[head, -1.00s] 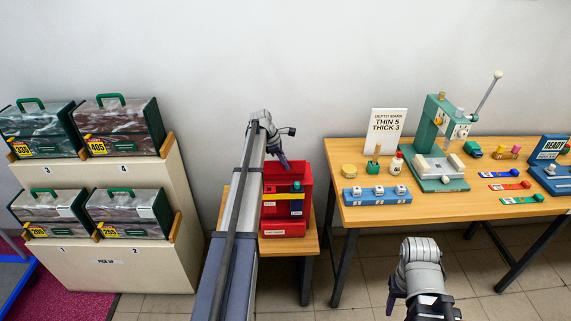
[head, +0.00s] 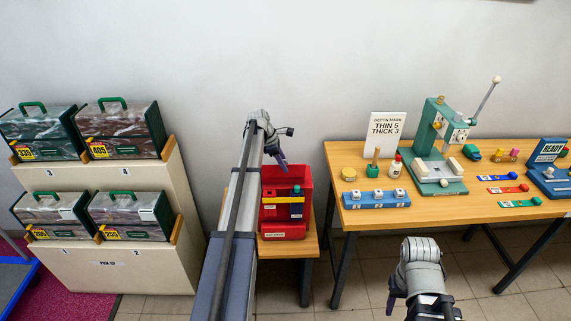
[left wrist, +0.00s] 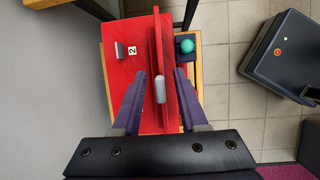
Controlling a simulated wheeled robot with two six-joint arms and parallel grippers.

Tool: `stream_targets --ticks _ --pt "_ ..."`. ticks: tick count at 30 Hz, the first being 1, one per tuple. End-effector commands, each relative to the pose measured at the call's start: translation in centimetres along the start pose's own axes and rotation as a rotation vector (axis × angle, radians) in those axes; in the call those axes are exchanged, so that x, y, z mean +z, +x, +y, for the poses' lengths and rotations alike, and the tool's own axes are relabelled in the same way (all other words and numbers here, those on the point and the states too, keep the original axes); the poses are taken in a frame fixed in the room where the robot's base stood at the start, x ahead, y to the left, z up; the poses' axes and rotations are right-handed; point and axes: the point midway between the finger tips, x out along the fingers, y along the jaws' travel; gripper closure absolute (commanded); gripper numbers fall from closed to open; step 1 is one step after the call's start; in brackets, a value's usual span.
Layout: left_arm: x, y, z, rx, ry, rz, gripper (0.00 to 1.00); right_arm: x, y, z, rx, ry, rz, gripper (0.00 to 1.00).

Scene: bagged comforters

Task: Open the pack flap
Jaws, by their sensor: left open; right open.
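A red box-like unit (head: 285,229) stands on a small wooden stand in the head view, with a dark blue part and a narrow yellow band in its front opening. My left gripper (head: 281,162) hangs above it, pointing down. In the left wrist view, a thin upright red panel (left wrist: 161,45) with a pale grip piece stands between the purple fingers of my open left gripper (left wrist: 158,90). The fingers appear apart from it. A teal ball (left wrist: 186,46) is right of the panel. My right gripper (head: 392,301) is low in front of the long table, its fingertips only partly visible.
Several bagged packs with green handles, one a grey pack (head: 38,131), sit on a beige rack (head: 108,277) at left. The wooden table (head: 448,216) at right holds a green press (head: 437,136), a depth sign (head: 385,135) and small parts. A dark box (left wrist: 285,56) stands on the floor.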

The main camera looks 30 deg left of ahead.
Motion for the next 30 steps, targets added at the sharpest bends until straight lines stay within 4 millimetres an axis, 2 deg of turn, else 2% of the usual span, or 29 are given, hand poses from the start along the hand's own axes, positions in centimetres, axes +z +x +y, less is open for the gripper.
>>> stream_targets --ticks 1,10,30 --pt "0.2 -1.3 0.0 0.0 -0.001 0.0 0.57 0.1 -1.3 0.1 0.0 0.0 0.0 0.5" --pt "0.2 -5.2 0.0 0.0 0.0 0.0 0.57 0.3 -4.8 0.5 0.0 0.0 0.0 0.5" --pt "0.1 -5.7 0.0 0.0 0.0 0.0 0.57 0.3 -5.3 0.5 0.0 0.001 0.0 0.5"
